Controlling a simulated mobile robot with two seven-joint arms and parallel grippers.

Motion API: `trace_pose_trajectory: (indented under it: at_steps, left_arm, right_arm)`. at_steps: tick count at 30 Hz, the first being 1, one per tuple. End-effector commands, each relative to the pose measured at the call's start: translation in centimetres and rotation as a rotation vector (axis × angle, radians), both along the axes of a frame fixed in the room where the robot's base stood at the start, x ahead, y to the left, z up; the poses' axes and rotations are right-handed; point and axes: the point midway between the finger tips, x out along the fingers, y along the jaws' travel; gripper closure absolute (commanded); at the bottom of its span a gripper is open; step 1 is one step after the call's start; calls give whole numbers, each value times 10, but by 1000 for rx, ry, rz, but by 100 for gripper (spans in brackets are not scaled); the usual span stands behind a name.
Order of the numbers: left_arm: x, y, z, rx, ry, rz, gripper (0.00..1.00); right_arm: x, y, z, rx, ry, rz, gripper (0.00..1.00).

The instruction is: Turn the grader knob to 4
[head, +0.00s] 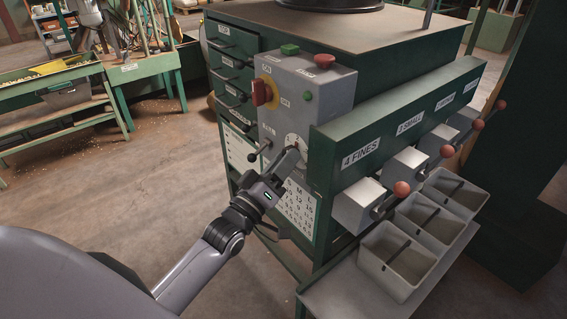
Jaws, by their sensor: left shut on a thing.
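The grader knob sits on a pale round dial (299,140) low on the grey control box (331,92). My left gripper (290,152) reaches up to it from the lower left and is shut on the knob. The fingers cover the knob and part of the dial, so the pointer's setting and most of the dial numbers cannot be read. My right gripper is not in view.
A black-balled lever (254,157) sticks out just left of the dial. A red rotary switch (264,92) is above it. Red-balled chute levers (401,188) and grey bins (398,262) stand to the right. Floor at left is open.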

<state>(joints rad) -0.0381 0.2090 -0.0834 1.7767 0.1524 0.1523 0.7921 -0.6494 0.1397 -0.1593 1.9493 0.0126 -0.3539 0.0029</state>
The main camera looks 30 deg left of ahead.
Motion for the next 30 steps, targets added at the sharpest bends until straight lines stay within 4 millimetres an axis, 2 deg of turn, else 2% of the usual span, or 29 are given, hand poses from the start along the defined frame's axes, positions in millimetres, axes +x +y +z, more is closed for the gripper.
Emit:
trace_pose_trajectory:
  at_steps: [15, 30]
  left_arm:
    - [2, 4, -4, 421, -172, -1, 91]
    - [3, 8, -3, 859, -353, 0, 91]
  right_arm:
    - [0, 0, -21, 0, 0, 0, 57]
    - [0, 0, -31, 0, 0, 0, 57]
